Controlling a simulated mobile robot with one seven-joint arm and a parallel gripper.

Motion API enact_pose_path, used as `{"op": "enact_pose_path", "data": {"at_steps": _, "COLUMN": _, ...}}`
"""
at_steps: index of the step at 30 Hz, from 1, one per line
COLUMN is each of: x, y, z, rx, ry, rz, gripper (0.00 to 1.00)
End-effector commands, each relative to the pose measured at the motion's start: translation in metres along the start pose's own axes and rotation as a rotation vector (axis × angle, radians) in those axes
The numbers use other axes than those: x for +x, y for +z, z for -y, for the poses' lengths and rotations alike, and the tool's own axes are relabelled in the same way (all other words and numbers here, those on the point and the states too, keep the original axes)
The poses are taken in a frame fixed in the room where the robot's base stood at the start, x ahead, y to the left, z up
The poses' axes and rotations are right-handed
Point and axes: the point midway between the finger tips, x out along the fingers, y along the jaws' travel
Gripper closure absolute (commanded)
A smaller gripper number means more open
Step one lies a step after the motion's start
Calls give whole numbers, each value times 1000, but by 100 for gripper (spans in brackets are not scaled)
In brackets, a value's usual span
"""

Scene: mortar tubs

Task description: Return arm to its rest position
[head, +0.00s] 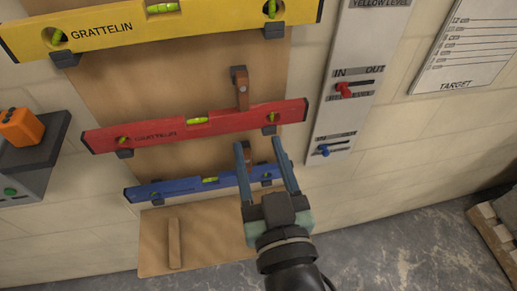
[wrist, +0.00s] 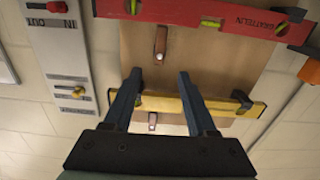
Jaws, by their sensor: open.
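My gripper (head: 263,150) is open, with nothing between its two blue-grey fingers. In the head view its fingers point up the picture and overlap the right part of the blue level (head: 165,191), with the tips just below the red level (head: 220,123). I cannot tell from the picture whether they touch the wall or the levels. In the wrist view the fingers (wrist: 158,75) frame part of the board and the yellow level (wrist: 166,105), with the red level (wrist: 185,10) across the top.
A large yellow level (head: 110,30) hangs above the red one on a wooden board (head: 200,75). A panel with red and blue sliders (head: 348,80) is to the right. An orange item (head: 20,127) sits on a dark shelf at left. Pallet wood (head: 492,235) lies at lower right.

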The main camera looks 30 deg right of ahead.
Motion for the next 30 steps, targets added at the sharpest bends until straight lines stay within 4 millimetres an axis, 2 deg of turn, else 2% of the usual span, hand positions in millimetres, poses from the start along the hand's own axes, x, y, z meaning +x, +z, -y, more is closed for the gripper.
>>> {"op": "enact_pose_path", "data": {"at_steps": 8, "x": 1, "y": -1, "z": 0, "rx": 0, "ry": -1, "rz": -2, "gripper": 43}}
{"op": "enact_pose_path", "data": {"at_steps": 11, "x": 7, "y": -16, "z": 7, "rx": 5, "ry": -13, "rz": -38, "gripper": 43}}
{"op": "enact_pose_path", "data": {"at_steps": 14, "x": 20, "y": -51, "z": 22, "rx": 15, "ry": -41, "rz": -118, "gripper": 43}}
{"op": "enact_pose_path", "data": {"at_steps": 20, "x": 37, "y": -157, "z": 64, "rx": 48, "ry": -119, "rz": -345, "gripper": 43}}
{"op": "enact_pose_path", "data": {"at_steps": 23, "x": 33, "y": -213, "z": 84, "rx": 65, "ry": -157, "rz": -462, "gripper": 43}}
{"op": "enact_pose_path", "data": {"at_steps": 27, "x": 16, "y": -286, "z": 108, "rx": 92, "ry": -206, "rz": -616, "gripper": 43}}
{"op": "enact_pose_path", "data": {"at_steps": 30, "x": 0, "y": -327, "z": 119, "rx": 107, "ry": -231, "rz": -705, "gripper": 43}}
